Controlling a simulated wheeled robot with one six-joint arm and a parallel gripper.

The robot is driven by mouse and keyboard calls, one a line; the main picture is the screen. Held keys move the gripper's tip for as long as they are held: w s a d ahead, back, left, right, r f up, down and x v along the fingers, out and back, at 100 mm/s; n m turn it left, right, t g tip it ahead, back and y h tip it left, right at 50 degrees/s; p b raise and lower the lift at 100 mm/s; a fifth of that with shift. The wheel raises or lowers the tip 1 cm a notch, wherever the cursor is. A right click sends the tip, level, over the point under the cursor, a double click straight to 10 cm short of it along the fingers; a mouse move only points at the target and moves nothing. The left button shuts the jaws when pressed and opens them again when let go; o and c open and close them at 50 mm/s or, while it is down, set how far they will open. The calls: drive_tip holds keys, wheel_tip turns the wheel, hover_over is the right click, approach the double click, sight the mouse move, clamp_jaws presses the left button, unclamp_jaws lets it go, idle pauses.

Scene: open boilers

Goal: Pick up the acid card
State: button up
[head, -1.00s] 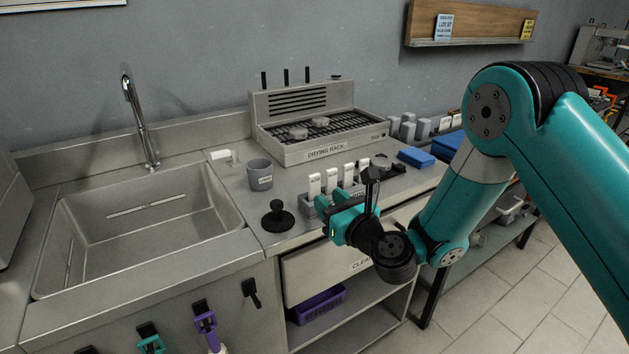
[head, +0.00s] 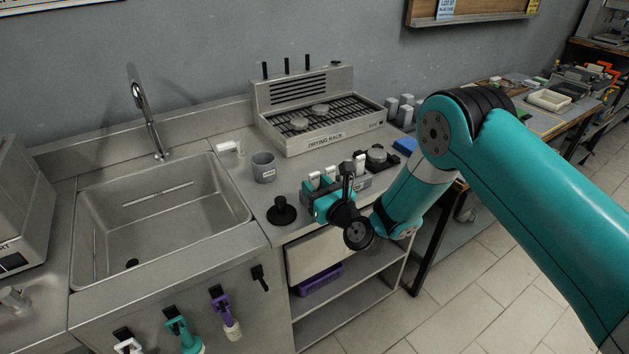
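Several white upright cards or tags stand in a small grey holder (head: 364,185) on the steel counter. One white card (head: 360,162) shows right of my wrist, and others (head: 314,178) show just behind my gripper. Their labels are too small to read, so I cannot tell which is the acid card. My teal gripper (head: 318,202) is at the holder's left front, overlapping it in view. Its fingertips are hidden, so I cannot tell whether it is open, or whether it touches a card.
A grey cup (head: 263,167) and a black round-based knob (head: 282,211) stand left of my gripper. A sink (head: 160,210) lies left. A drawer and shelves with a purple basket (head: 320,281) are below the counter.

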drive_tip(key=c, duration=0.6)
drive_tip(key=shift+r, duration=0.1)
